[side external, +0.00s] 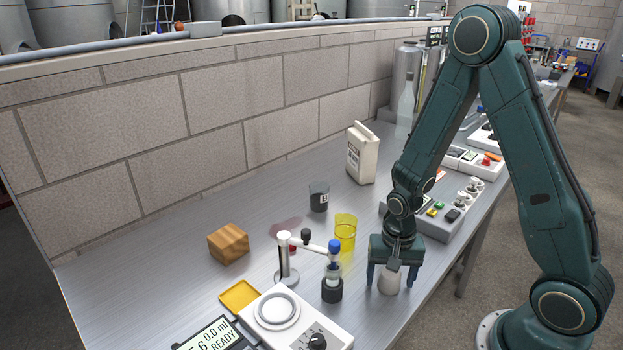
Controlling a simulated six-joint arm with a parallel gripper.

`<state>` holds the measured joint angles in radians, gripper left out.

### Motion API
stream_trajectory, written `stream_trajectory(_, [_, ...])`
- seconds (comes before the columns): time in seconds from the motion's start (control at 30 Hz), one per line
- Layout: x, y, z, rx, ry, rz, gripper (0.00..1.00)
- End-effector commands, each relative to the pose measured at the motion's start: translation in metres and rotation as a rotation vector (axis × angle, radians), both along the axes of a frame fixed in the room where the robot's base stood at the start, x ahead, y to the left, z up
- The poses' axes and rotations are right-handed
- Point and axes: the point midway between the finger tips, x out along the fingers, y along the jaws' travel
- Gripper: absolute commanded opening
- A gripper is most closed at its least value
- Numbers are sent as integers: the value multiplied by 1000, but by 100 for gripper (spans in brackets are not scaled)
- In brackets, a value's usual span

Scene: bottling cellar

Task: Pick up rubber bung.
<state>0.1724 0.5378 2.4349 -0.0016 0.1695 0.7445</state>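A pale grey, tapered piece that looks like the rubber bung (389,284) stands on the metal bench near its front edge. My gripper (391,280) points down over it, with one blue finger on each side. The fingers are spread wider than the bung, and a small gap seems to show on either side. The bung's top is partly hidden by the gripper body. It appears to rest on the bench.
A yellow beaker (345,232) and a blue-capped bottle in a dark holder (332,290) stand left of the gripper. A wooden block (228,243), dark cup (319,197) and white jug (361,154) are farther off.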

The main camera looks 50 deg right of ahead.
Motion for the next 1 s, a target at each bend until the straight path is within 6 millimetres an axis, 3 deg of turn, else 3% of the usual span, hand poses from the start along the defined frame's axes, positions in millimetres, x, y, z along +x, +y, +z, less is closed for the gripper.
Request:
stream_trajectory(0.03, [0, 0, 0, 0, 0, 0, 63])
stream_trajectory(0.23, [0, 0, 0, 0, 0, 0, 23])
stream_trajectory(0.67, [1, 0, 3, 0, -1, 0, 22])
stream_trajectory(1.0, [1, 0, 24, -1, -5, 0, 22])
